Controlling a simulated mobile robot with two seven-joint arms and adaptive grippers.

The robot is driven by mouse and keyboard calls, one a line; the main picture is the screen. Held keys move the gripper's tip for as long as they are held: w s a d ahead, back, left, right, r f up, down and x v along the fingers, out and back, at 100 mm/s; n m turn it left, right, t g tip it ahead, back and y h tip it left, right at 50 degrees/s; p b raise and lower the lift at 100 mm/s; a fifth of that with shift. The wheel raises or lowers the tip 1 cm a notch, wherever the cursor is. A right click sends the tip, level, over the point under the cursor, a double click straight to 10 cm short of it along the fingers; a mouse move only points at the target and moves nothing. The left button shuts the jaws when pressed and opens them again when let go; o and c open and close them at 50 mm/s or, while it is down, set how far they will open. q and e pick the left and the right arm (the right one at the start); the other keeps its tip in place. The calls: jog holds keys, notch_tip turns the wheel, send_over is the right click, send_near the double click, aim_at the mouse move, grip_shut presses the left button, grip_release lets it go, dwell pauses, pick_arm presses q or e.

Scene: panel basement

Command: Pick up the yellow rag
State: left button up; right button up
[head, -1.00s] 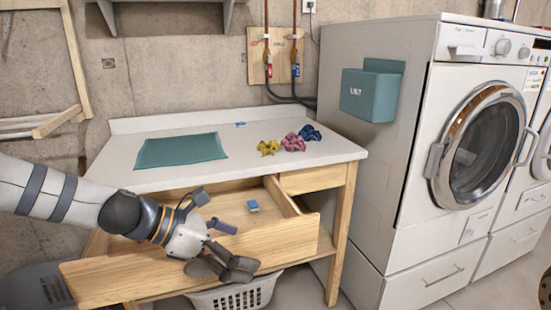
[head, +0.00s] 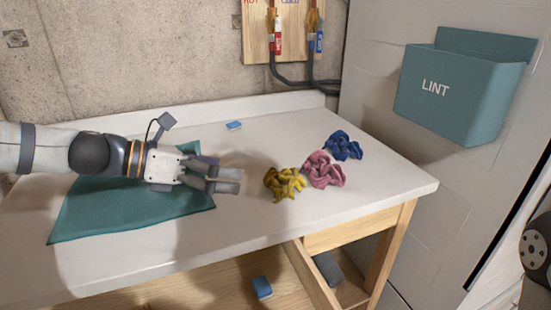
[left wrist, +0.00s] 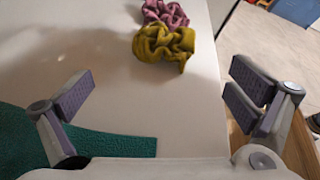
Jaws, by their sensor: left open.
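The yellow rag (head: 285,183) lies crumpled on the white countertop, left of a pink rag (head: 324,170) and a blue rag (head: 343,145). My left gripper (head: 228,180) is over the teal mat, just left of the yellow rag and apart from it, with its fingers pointing towards it. In the left wrist view the yellow rag (left wrist: 164,47) lies beyond the open, empty fingers (left wrist: 163,97), with the pink rag (left wrist: 164,12) behind it. My right gripper is not in view.
A teal mat (head: 110,215) covers the counter's left part. A blue sponge (head: 234,126) lies near the back; another (head: 262,287) is in the open drawer below. A teal lint bin (head: 460,92) hangs at the right. The counter right of the rags is clear.

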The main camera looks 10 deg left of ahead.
aim_at(275, 176)
pick_arm(q)
jog(key=x, duration=0.1)
jog(key=b+x, duration=0.1)
jog(key=x, duration=0.2)
jog(key=shift+s+d+f+b, duration=0.15)
jog(key=shift+d+f+b, duration=0.05)
jog(key=shift+f+b, duration=0.2)
jog(key=x, duration=0.2)
jog(key=b+x, duration=0.1)
jog(key=x, duration=0.4)
jog(key=shift+d+r+b, duration=0.25)
jog(key=shift+d+b, duration=0.05)
jog(key=shift+b, duration=0.1)
jog(key=shift+r, duration=0.2)
jog(key=c, duration=0.8)
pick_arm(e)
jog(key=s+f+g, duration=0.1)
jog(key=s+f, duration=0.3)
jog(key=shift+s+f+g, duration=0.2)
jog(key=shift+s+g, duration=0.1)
